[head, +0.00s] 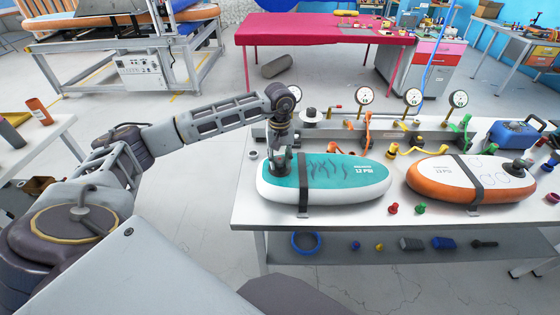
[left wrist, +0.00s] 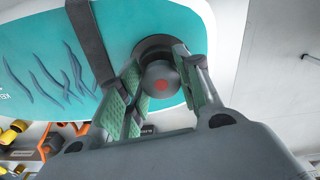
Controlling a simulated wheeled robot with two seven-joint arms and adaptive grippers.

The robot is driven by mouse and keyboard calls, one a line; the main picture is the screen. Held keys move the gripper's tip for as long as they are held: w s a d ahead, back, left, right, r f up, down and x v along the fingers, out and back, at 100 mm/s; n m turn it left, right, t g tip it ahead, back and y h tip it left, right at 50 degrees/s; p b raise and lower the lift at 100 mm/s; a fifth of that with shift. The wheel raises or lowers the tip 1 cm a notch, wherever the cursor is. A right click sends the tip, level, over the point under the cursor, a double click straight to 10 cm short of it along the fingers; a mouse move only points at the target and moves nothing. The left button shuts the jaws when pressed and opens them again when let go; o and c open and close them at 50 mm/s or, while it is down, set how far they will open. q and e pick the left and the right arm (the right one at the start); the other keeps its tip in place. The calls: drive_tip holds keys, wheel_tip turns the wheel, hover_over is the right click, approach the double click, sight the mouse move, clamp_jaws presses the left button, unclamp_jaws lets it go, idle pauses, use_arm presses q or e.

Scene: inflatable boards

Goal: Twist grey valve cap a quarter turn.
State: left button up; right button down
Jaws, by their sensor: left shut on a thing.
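The teal and white board (head: 335,174), marked 12 PSI, lies on the white table under a dark strap. In the left wrist view, the dark grey valve cap (left wrist: 161,86) with a red dot sits at the end of the teal board (left wrist: 120,22). My left gripper (head: 278,160) points down over the board's left end. In the left wrist view, its green-padded fingers (left wrist: 157,70) are on both sides of the cap, shut on it. In the head view, the gripper mostly hides the cap. My right gripper is out of view.
An orange and white board (head: 450,181) with a dark valve (head: 519,167) lies to the right. Behind stand several gauges (head: 365,96) and coloured valve handles (head: 367,130). Small red (head: 393,208) and green (head: 420,208) caps lie near the front edge. A blue box (head: 514,134) stands back right.

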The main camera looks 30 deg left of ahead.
use_arm(q)
drive_tip(key=shift+m, duration=0.5)
drive_tip(key=shift+m+b, duration=0.9)
drive_tip(key=shift+m, duration=0.4)
drive_tip(key=shift+a+f+m+b, duration=0.1)
drive_tip(key=shift+a+m+b, duration=0.2)
drive_tip(key=shift+m, duration=0.3)
drive_tip(key=shift+a+f+m+b, duration=0.15)
drive_tip(key=shift+m+b, duration=0.1)
drive_tip(key=shift+m, duration=0.35)
drive_tip(key=o, duration=1)
drive_tip(key=shift+s+a, duration=0.15)
drive_tip(key=shift+a, duration=0.05)
drive_tip(key=shift+o, duration=0.2)
